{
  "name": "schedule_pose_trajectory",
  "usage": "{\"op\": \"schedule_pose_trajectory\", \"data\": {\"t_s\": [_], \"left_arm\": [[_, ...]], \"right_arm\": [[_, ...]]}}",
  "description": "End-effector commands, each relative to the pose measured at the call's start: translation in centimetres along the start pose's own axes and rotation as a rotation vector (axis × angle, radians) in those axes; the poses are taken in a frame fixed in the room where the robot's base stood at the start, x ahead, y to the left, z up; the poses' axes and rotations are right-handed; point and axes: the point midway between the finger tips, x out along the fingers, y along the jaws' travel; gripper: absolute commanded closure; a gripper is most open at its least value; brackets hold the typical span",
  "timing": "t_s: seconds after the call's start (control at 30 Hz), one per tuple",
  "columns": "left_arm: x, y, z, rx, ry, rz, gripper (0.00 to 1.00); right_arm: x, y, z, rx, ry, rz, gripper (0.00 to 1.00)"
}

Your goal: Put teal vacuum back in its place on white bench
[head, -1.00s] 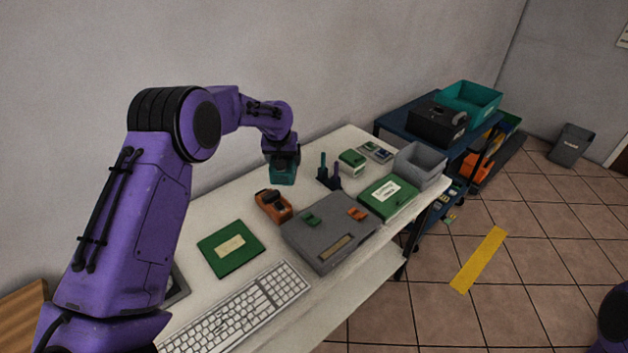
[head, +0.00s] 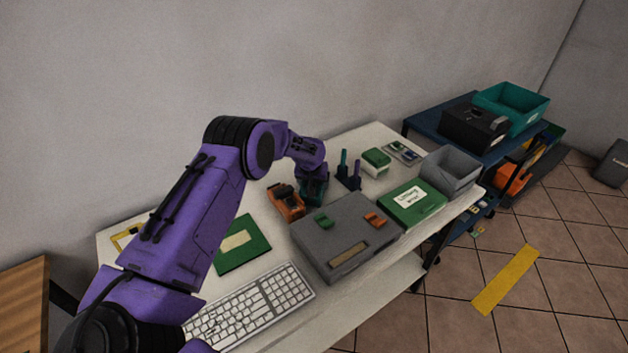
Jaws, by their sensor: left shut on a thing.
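The teal vacuum (head: 316,191) is at the far side of the white bench (head: 377,136), low over or on its top; I cannot tell whether it touches. My left gripper (head: 313,178) is shut on it from above, and the gripper and wrist hide its upper part. The vacuum is just right of an orange tool (head: 286,201) and left of a dark holder with upright teal and blue handles (head: 349,172). My right gripper is out of the picture.
A grey case (head: 345,240), green box (head: 412,204), green-and-white box (head: 376,161), grey bin (head: 450,171), green book (head: 243,246) and white keyboard (head: 250,305) crowd the bench. A blue cart (head: 425,120) stands beyond its right end.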

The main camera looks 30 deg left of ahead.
Motion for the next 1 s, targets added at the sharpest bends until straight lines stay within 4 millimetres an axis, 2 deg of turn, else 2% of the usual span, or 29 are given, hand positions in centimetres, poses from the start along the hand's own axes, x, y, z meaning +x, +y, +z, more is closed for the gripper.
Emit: {"op": "schedule_pose_trajectory", "data": {"t_s": [0.37,0.4,0.43,0.47,0.67,0.77,0.87,1.0], "left_arm": [[0.7,0.1,0.2,0.001,0.003,0.002,0.45],[0.6,0.1,0.2,0.001,0.002,0.001,0.11],[0.6,0.1,0.2,0.001,0.002,0.001,0.02],[0.6,0.1,0.2,0.001,0.002,0.001,0.0],[0.5,0.1,0.1,0.001,0.002,0.001,0.0],[-0.2,0.2,0.0,0.002,0.003,0.002,0.0],[-1.9,0.3,-0.1,0.003,0.005,0.004,0.0],[-5.5,0.2,0.0,0.003,0.005,0.003,0.0]], "right_arm": [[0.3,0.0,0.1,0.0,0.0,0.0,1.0],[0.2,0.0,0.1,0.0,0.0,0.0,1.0],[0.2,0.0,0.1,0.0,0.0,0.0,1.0],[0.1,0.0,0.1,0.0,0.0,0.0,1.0],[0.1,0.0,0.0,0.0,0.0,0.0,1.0],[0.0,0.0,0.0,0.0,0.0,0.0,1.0],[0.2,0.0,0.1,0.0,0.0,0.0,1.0],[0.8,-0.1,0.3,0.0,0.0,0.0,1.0]]}}
